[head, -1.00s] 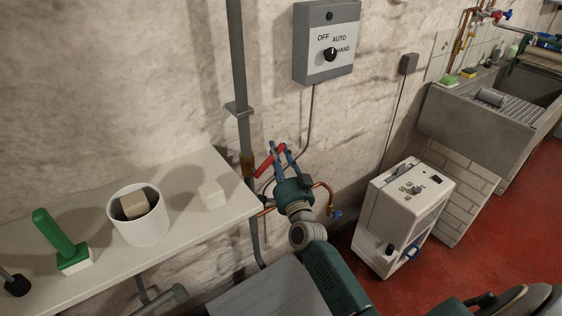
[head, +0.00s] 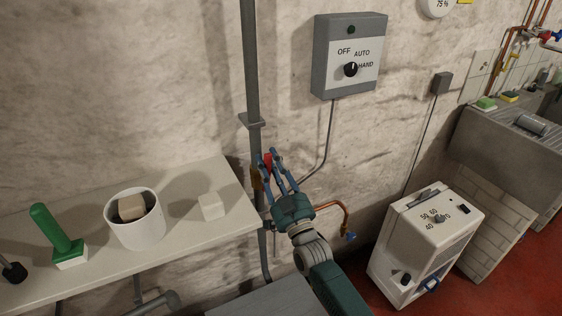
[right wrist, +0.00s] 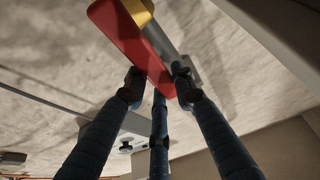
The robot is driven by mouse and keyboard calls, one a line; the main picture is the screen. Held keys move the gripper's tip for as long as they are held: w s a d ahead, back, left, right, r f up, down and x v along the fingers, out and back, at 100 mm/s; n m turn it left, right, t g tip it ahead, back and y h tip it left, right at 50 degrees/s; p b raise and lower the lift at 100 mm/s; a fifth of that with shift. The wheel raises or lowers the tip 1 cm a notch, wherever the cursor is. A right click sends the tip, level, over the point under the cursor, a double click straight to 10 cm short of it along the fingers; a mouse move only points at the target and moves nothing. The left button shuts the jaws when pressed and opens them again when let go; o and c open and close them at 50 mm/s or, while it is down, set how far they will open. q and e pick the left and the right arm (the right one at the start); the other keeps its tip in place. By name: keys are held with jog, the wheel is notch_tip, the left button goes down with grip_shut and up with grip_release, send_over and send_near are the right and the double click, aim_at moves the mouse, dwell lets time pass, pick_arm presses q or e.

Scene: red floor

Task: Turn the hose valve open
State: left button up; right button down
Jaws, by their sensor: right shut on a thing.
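The hose valve has a brass body (head: 256,179) on the grey vertical pipe by the wall, and a red lever handle (head: 267,160). My right gripper (head: 273,160) has its blue fingers around the red lever and is shut on it. In the right wrist view, the red lever (right wrist: 128,42) runs down from the yellow brass body (right wrist: 140,10) to between the fingertips (right wrist: 159,80). The fingers partly hide the lever in the head view. My left gripper is not in view.
A shelf (head: 180,232) at left holds a white pot (head: 137,228), a white block (head: 211,206) and a green-handled tool (head: 52,229). A grey switch box (head: 347,58) hangs above right. A copper pipe (head: 335,203) and white heater (head: 425,240) are to the right.

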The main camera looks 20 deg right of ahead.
jog(key=shift+a+f+n+y, duration=0.1)
jog(key=shift+a+n+y, duration=0.35)
jog(key=shift+n, duration=0.45)
jog(key=c, duration=1.4)
grip_release()
jog(key=v, duration=1.2)
